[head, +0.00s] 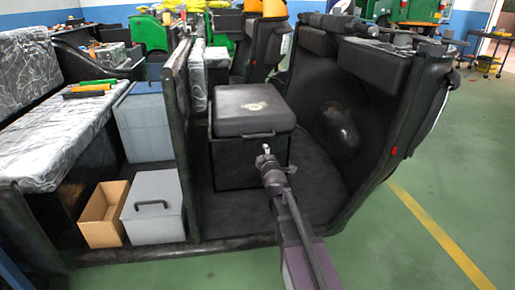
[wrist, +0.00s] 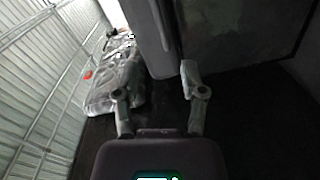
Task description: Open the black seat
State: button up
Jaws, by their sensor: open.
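The black seat (head: 253,108) is a padded cushion on a black box (head: 232,165) in the middle of the head view. It lies flat and closed, with a light worn mark on top. A dark handle (head: 257,135) runs along its front edge. My gripper (head: 266,151) shows just below the handle in the head view; whether it touches the seat I cannot tell. In the wrist view my gripper (wrist: 154,80) has its two fingers spread apart with nothing held between them. I cannot clearly make out the seat or its handle in the wrist view.
A black side panel (head: 392,115) stands to the right and a black upright partition (head: 176,130) to the left. Left of it are a grey lidded box (head: 153,207), an open cardboard box (head: 103,213) and a plastic-wrapped bench (head: 55,140). Green floor is free at lower right.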

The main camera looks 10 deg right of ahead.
aim_at(258, 136)
jog(key=f+n+t+b, duration=0.1)
jog(key=b, duration=0.1)
jog(key=w+f+t+b, duration=0.1)
jog(key=b, duration=0.1)
jog(key=f+n+t+b, duration=0.1)
jog(key=b, duration=0.1)
jog(key=shift+w+f+n, duration=0.15)
jog(key=shift+w+n, duration=0.15)
jog(key=shift+w, duration=0.15)
jog(key=w+r, duration=0.1)
jog(key=w, duration=0.3)
jog(key=w+p, duration=0.1)
jog(key=w, duration=0.4)
jog(key=w+r+p, duration=0.1)
jog(key=w, duration=0.3)
jog(key=shift+w+r, duration=0.15)
jog(key=shift+r, duration=0.2)
jog(key=shift+c, duration=0.2)
grip_shut()
